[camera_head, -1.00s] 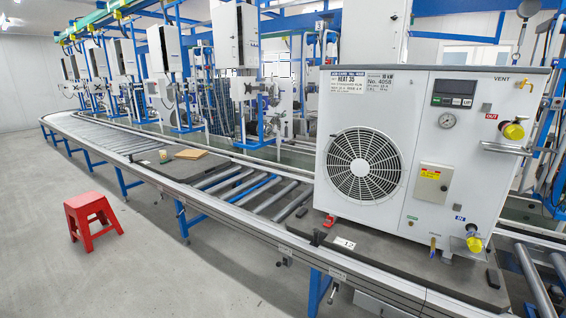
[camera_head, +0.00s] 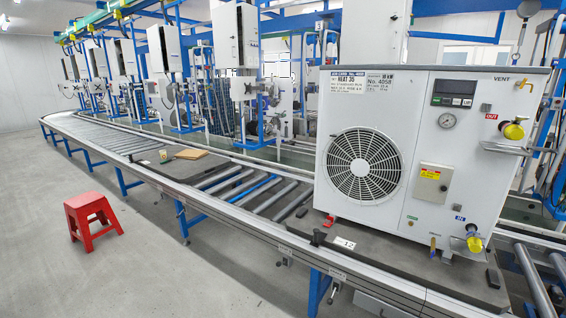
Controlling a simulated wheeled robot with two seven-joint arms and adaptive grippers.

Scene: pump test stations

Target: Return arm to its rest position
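Neither of my grippers nor my arms shows in the head view. A white pump unit (camera_head: 387,212) marked "HEAT 35" and "No. 4058" stands upright on a dark pallet (camera_head: 385,254) on the roller conveyor at the right. It has a round fan grille (camera_head: 363,165), a dark display panel (camera_head: 453,93), a pressure gauge (camera_head: 447,121) and a small control box (camera_head: 433,185). A yellow-capped port (camera_head: 513,131) sits by the red OUT label, and another yellow-capped port (camera_head: 474,243) sits by the blue IN label.
The roller conveyor (camera_head: 240,187) runs from the right foreground to the far left. A red stool (camera_head: 92,215) stands on open grey floor (camera_head: 150,280). Test stations (camera_head: 245,85) line the back.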

